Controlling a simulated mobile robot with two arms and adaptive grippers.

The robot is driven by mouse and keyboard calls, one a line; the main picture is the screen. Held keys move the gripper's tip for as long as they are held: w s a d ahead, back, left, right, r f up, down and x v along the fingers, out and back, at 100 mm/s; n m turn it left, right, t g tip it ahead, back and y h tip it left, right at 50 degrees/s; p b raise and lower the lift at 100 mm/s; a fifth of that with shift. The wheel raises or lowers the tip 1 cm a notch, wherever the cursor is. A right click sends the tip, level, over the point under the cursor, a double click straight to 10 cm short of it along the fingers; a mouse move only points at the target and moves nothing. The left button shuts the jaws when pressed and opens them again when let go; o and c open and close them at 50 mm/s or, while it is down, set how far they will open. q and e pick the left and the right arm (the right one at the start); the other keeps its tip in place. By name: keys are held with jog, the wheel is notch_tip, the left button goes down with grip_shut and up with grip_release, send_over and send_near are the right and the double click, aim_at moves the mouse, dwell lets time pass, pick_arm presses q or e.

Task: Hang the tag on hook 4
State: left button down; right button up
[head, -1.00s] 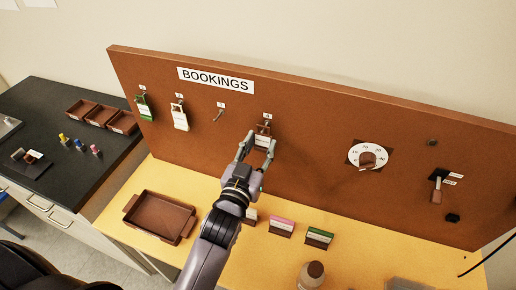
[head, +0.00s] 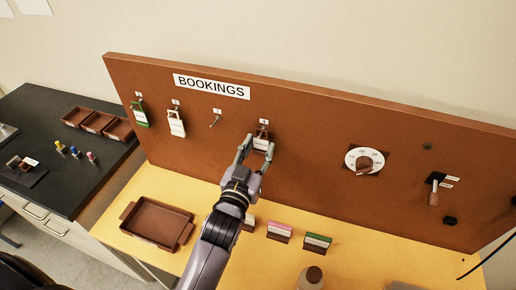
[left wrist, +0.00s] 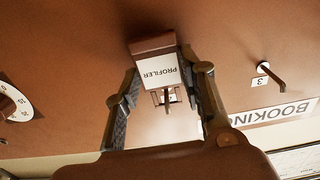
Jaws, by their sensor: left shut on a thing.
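The tag (head: 261,143) is brown with a white label; in the left wrist view the label reads PROFILER (left wrist: 158,71). My left gripper (head: 257,149) is shut on the tag's sides and holds it against the board just below the number 4 plate (head: 264,121). In the left wrist view a hook (left wrist: 168,97) shows at the tag's open frame (left wrist: 157,98); I cannot tell for sure whether the frame rests on it. In that view the gripper's fingers (left wrist: 160,72) flank the tag. My right gripper is not in view.
Hook 3 (head: 214,122) is empty. A dial (head: 364,160) and a lever (head: 433,197) sit on the board's right. A brown tray (head: 157,221) and small label stands (head: 279,231) are on the yellow table.

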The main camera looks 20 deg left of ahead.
pick_arm(q)
jog(key=shift+f, duration=0.25)
jog(key=c, duration=1)
grip_release()
jog(key=shift+c, duration=0.2)
jog(key=shift+s, duration=0.75)
jog(key=s, duration=0.6)
jog(key=shift+s+p, duration=0.3)
jog(key=shift+p, duration=0.15)
jog(key=shift+a+f, duration=0.1)
jog(key=shift+a, duration=0.05)
